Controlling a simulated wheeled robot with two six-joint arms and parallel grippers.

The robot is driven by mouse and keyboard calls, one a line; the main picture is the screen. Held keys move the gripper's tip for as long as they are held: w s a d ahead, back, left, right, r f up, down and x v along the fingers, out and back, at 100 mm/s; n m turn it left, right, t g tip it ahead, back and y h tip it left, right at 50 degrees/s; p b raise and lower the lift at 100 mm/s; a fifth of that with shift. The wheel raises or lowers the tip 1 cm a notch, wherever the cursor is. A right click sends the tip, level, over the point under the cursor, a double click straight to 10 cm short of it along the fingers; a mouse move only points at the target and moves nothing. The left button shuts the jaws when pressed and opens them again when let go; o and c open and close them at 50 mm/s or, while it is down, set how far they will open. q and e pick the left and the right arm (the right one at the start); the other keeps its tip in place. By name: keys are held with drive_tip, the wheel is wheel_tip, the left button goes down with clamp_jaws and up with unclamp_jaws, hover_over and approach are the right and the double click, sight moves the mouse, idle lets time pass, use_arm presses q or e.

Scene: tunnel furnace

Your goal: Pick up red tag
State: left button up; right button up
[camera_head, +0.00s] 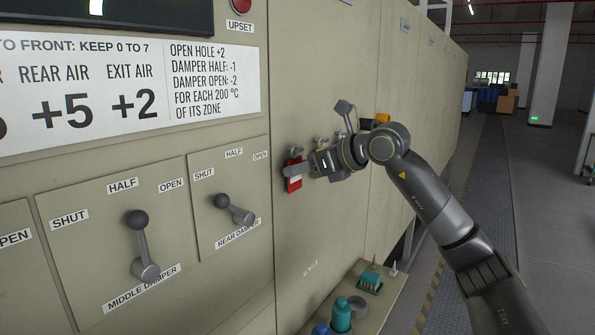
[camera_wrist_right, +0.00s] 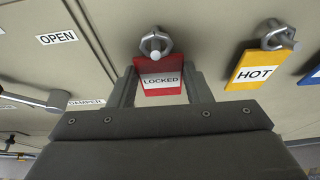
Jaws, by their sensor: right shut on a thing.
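The red tag (camera_wrist_right: 160,67), marked LOCKED, hangs from a metal hook (camera_wrist_right: 155,42) on the beige furnace wall in the right wrist view. It also shows in the head view (camera_head: 294,183), partly covered by my gripper. My right gripper (camera_head: 292,171) reaches the tag from the right. In the right wrist view its fingers (camera_wrist_right: 160,88) stand at either side of the tag, and it is shut on the tag. The tag's top is still at the hook. My left gripper is not in view.
A yellow HOT tag (camera_wrist_right: 254,66) and a blue tag (camera_wrist_right: 312,76) hang to the right. Damper levers (camera_head: 142,246) (camera_head: 234,209) stick out at the left. A shelf (camera_head: 385,303) with bottles (camera_head: 341,315) is below. The aisle (camera_head: 545,200) at right is clear.

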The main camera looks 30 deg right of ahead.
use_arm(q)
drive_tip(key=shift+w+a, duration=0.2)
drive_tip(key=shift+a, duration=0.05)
use_arm(e)
drive_tip(key=shift+d+r, duration=0.1)
drive_tip(key=shift+r, duration=0.15)
